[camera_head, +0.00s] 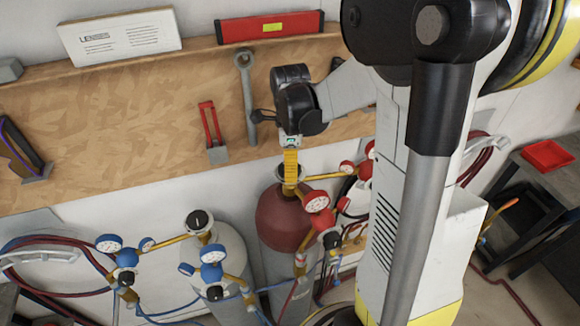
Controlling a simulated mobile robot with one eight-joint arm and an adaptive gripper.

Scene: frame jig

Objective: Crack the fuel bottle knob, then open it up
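The fuel bottle (284,218) has a dark red shoulder and a grey body, and it stands upright below my arm. A brass valve with red gauges (316,201) is on its top. My gripper (290,172) points straight down over the valve, with its yellow fingers at the top of the bottle. The fingers cover the fuel bottle's knob, so I cannot see it or tell whether they grip it. The finger gap is too small to read from here.
A grey bottle (230,262) with a black knob (198,219) and blue gauges (212,250) stands to the left. Hoses run low around both bottles. A wooden wall panel (110,120) with a hanging wrench (247,90) is behind. A dark cart (530,205) stands at right.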

